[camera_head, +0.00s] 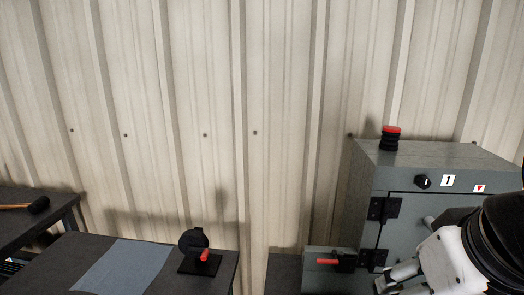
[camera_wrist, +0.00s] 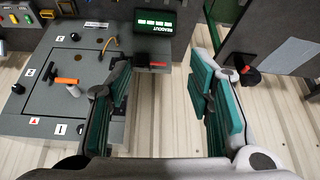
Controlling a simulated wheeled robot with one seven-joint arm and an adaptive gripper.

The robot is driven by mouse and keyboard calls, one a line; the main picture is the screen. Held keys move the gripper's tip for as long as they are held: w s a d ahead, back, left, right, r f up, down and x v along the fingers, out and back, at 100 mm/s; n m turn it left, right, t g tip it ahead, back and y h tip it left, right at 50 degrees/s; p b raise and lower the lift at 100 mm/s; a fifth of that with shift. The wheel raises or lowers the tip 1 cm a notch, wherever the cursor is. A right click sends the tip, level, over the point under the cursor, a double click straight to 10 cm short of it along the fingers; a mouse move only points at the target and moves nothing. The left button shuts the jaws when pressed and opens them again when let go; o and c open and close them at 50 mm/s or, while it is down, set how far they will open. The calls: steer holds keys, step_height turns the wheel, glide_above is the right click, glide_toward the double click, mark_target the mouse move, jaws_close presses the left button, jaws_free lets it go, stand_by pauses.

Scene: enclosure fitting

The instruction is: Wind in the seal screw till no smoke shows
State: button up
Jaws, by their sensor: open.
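The grey enclosure (camera_head: 424,162) stands at the right of the head view, with a black knob (camera_head: 423,181) beside a label 1. A red-topped black part (camera_head: 390,138) stands on its top. I cannot tell which part is the seal screw. I make out no smoke in either view. My gripper (camera_wrist: 163,92) is open and empty, its teal pads apart; it hangs in front of the enclosure's hinge side, touching nothing I can see.
A small box with a red lever (camera_head: 328,261) adjoins the enclosure's left side. A green-lit readout (camera_wrist: 152,24) shows in the wrist view. A table bears a blue-grey mat (camera_head: 115,265) and a black stand with a red handle (camera_head: 197,250). A hammer (camera_head: 30,205) lies far left.

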jaws_close()
stand_by(1.4)
